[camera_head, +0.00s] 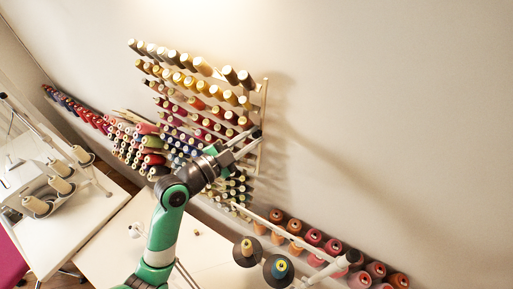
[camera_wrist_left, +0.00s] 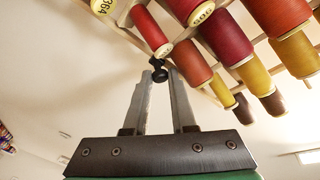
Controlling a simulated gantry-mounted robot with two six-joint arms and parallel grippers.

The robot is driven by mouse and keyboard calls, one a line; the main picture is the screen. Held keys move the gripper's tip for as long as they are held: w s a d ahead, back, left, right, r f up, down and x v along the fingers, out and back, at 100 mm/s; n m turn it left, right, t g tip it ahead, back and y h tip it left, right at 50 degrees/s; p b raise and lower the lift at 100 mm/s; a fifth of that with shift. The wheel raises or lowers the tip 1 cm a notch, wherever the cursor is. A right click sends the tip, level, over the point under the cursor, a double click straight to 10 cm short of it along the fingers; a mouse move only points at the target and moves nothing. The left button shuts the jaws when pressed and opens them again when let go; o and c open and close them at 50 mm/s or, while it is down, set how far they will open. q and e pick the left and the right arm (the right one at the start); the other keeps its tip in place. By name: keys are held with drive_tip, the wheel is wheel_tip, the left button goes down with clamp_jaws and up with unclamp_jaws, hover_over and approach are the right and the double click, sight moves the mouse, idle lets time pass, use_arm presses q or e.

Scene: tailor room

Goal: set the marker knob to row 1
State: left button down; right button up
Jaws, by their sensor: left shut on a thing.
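The marker knob is small, round and black; in the left wrist view the knob (camera_wrist_left: 159,75) sits between my fingertips. My left gripper (camera_wrist_left: 161,76) is shut on it. In the head view my left gripper (camera_head: 250,136) reaches up to the right side post (camera_head: 264,100) of the wall thread rack. The knob is small there and partly hidden by the fingers. It stands at about the middle height of the post, beside the rows of spools. I cannot read any row number. My right gripper is not in view.
Rows of coloured spools (camera_head: 190,85) fill the rack left of the post; in the wrist view a red spool (camera_wrist_left: 150,29) hangs close to the fingertips. Cone spools (camera_head: 313,237) line the lower right. White tables (camera_head: 85,215) stand below. The wall right of the post is clear.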

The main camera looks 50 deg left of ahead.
use_arm(q)
drive_tip(key=c, duration=1)
unclamp_jaws()
drive_tip(key=shift+c, duration=0.2)
drive_tip(key=shift+s, duration=0.1)
